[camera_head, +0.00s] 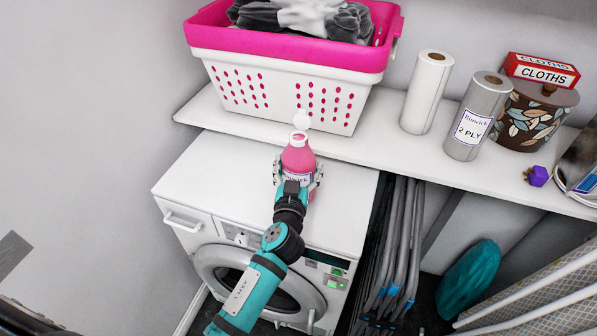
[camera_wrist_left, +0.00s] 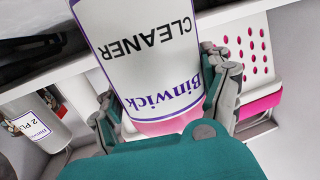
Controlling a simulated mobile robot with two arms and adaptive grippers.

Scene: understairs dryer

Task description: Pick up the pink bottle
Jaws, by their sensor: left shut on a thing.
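The pink bottle (camera_head: 298,155) with a white cap stands upright over the white dryer top, near the shelf's front edge. My left gripper (camera_head: 298,177) reaches it from the front, with one finger on each side, and is shut on it. In the left wrist view the bottle's white Binwick CLEANER label (camera_wrist_left: 150,65) fills the middle, between the fingers of my left gripper (camera_wrist_left: 170,105). I cannot tell whether the bottle's base touches the dryer top. My right gripper is not in view.
The white dryer (camera_head: 215,170) stands below a white shelf (camera_head: 375,140). On the shelf are a pink and white laundry basket (camera_head: 285,62), two paper rolls (camera_head: 427,92), a leaf-patterned tin (camera_head: 530,120) and a purple object (camera_head: 537,176). Folded grey frames (camera_head: 400,240) stand right of the dryer.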

